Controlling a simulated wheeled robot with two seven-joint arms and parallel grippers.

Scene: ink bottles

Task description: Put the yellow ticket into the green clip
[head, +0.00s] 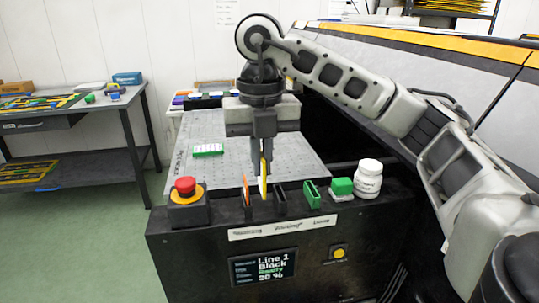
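The yellow ticket (263,186) is a thin upright strip in the head view, seen nearly edge-on. My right gripper (263,165) points down from above and is shut on the ticket's upper part. The ticket's lower end is close to the top of the black machine, between a thin orange piece (246,190) and a dark clip (280,199). I cannot tell whether it touches anything there. The green clip (312,194) stands upright to the right of the dark clip, and no ticket shows in it. My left gripper is out of view.
A red stop button (186,187) stands at the left end of the machine (195,245). A green block (342,186) and a white bottle (368,179) stand right of the green clip. Behind is a grey table (205,175) with a green-and-white item (208,150).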

